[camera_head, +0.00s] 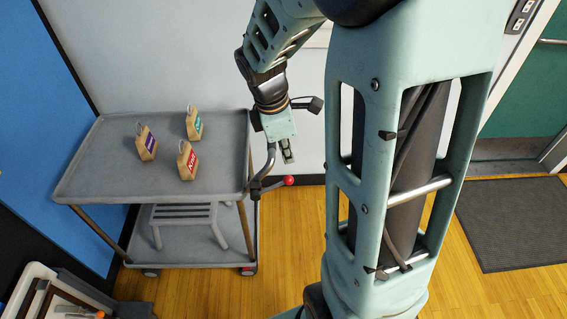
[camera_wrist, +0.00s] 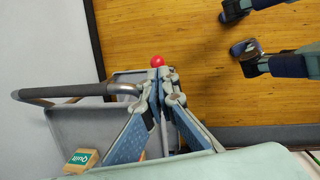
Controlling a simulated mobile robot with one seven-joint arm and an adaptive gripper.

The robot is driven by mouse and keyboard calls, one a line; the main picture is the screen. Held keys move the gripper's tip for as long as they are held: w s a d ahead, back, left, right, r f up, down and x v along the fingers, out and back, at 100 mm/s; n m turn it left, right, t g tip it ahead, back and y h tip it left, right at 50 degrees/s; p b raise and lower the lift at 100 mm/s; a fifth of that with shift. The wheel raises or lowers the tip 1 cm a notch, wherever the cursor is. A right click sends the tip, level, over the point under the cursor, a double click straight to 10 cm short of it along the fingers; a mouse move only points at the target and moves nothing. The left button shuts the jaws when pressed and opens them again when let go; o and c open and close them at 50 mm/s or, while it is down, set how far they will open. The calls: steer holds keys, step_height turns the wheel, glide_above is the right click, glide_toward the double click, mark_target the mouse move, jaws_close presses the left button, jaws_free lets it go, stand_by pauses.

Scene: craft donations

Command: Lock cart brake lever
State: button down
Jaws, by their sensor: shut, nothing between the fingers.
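The grey cart (camera_head: 85,185) stands against the wall in the head view. Its curved push handle (camera_head: 270,162) is at its right end. The brake lever (camera_head: 272,185) sticks out to the right below the handle and ends in a red ball knob (camera_head: 289,180). My gripper (camera_head: 288,158) points down just above the knob, beside the handle. In the wrist view the red knob (camera_wrist: 157,61) shows just beyond the tips of my gripper (camera_wrist: 160,76), whose fingers are closed together. The rest of the lever is hidden there. I cannot tell whether fingertips and knob touch.
Several small paper bags, one labelled red (camera_head: 187,161), stand on the cart's top. A grey stool (camera_head: 183,215) sits on its lower shelf. Wooden floor (camera_head: 290,225) right of the cart is clear; a dark mat (camera_head: 515,225) lies farther right.

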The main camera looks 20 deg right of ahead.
steer(key=r, duration=0.4)
steer(key=shift+s+d, duration=0.35)
steer(key=shift+s, duration=0.05)
steer(key=shift+w+f, duration=0.1)
steer(key=shift+f, duration=0.05)
